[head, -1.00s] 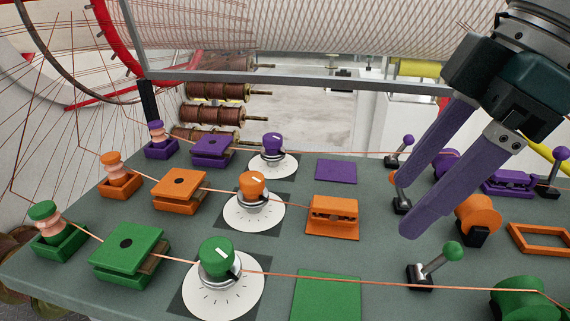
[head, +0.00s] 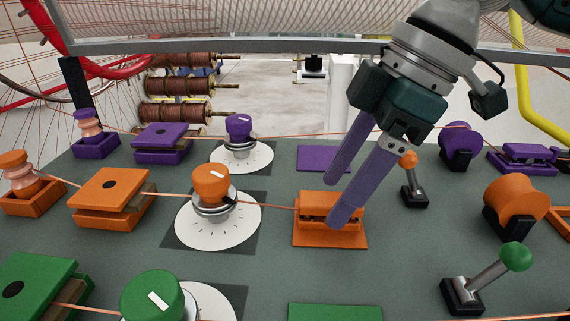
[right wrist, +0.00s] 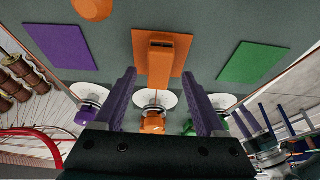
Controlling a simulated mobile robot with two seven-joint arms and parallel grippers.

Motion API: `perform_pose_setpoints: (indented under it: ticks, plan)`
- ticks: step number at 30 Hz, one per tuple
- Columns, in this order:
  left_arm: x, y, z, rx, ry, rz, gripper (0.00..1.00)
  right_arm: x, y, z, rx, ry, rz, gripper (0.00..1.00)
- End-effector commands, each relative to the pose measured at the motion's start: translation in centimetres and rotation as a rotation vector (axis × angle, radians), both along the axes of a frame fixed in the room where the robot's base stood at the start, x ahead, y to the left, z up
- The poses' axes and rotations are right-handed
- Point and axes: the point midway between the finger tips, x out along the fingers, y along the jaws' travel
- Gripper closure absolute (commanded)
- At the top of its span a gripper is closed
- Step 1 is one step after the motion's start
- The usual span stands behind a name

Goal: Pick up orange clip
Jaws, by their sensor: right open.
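The orange clip (head: 318,207) is a small block on an orange pad (head: 318,240) in the middle of the board. A copper wire runs to its left side. My right gripper (head: 337,201) is open, its two purple fingers pointing down at the clip's right part. The near finger covers part of the clip. In the right wrist view, the clip (right wrist: 160,55) appears centred ahead of the space between the spread fingers (right wrist: 159,75), with nothing held. Whether a finger touches the clip cannot be told.
An orange knob (head: 212,185) on a white dial stands left of the clip. An orange-tipped lever (head: 412,180) and an orange spool (head: 516,205) stand to its right. A purple pad (head: 322,157) lies behind, a green pad (head: 335,312) in front.

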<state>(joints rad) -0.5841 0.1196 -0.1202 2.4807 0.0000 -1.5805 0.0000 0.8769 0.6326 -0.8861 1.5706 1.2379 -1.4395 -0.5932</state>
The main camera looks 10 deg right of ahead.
Motion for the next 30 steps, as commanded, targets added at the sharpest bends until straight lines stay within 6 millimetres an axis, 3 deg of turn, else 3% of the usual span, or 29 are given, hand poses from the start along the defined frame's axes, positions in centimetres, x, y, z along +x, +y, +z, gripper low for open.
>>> perform_pose_setpoints:
  ticks: [3, 10, 27, 30]
  plan:
    - [0.05, 0.0, -0.09, 0.0, -0.001, 0.0, 0.5, 0.06, 0.34, -0.99, -0.002, 0.0, 0.001, 0.28]
    - [0.12, 0.0, -0.05, 0.0, -0.003, 0.0, 0.5, 0.1, 0.38, -1.04, -0.001, -0.001, 0.001, 0.29]
    - [0.17, 0.01, -0.04, 0.0, -0.004, 0.0, 0.5, 0.1, 0.35, -0.99, -0.001, -0.001, 0.001, 0.93]
    - [0.17, 0.01, -0.04, 0.0, -0.004, 0.0, 0.5, 0.1, 0.36, -0.99, -0.001, -0.001, 0.001, 1.0]
